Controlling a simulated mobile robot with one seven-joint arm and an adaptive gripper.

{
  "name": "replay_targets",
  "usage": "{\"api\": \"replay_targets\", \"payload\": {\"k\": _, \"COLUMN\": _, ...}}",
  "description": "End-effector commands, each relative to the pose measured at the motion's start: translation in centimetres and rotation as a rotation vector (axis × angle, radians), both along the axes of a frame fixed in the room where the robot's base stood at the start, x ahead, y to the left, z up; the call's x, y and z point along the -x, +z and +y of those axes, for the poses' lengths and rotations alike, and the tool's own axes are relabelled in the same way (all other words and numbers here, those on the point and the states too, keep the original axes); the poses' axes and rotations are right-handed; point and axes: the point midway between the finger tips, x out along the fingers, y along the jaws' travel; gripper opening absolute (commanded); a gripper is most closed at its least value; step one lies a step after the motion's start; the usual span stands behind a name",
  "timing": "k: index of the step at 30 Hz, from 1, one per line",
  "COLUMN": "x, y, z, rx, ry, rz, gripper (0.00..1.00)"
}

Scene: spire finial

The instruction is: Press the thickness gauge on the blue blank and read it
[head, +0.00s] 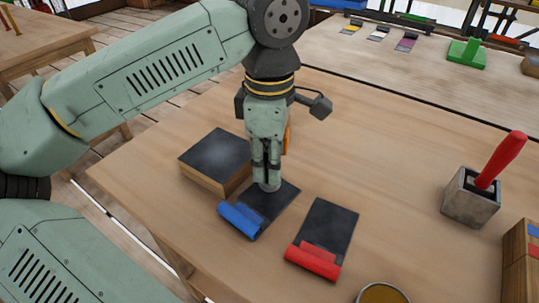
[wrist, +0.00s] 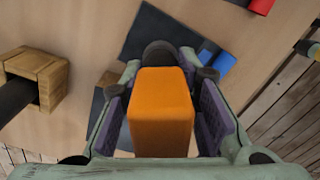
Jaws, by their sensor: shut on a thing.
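The blue blank is a dark flat plate (head: 272,203) with a rolled blue end (head: 240,220), lying on the bench. Its blue end also shows in the wrist view (wrist: 222,63). My gripper (head: 268,180) points down over the plate. It is shut on the orange thickness gauge (wrist: 161,110), which fills the middle of the wrist view. A bit of its orange body (head: 287,138) shows behind my gripper in the head view. The gauge's lower end is mostly hidden, so I cannot tell whether it touches the plate. No reading is visible.
A second dark plate with a red end (head: 312,262) lies just right of it. A wooden block with a dark top (head: 215,160) stands close at left. A grey holder (head: 470,204) with a red handle (head: 500,160) stands at right. The bench between is clear.

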Motion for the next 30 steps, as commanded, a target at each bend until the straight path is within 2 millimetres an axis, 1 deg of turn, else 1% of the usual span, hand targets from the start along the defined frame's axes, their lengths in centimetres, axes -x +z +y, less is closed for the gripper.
{"api": "replay_targets", "payload": {"k": 14, "x": 0.0, "y": 0.0, "z": 0.0, "rx": 0.000, "ry": 0.000, "rz": -0.001, "gripper": 0.00}}
{"api": "replay_targets", "payload": {"k": 30, "x": 0.0, "y": -1.6, "z": 0.0, "rx": 0.000, "ry": 0.000, "rz": 0.000, "gripper": 0.00}}
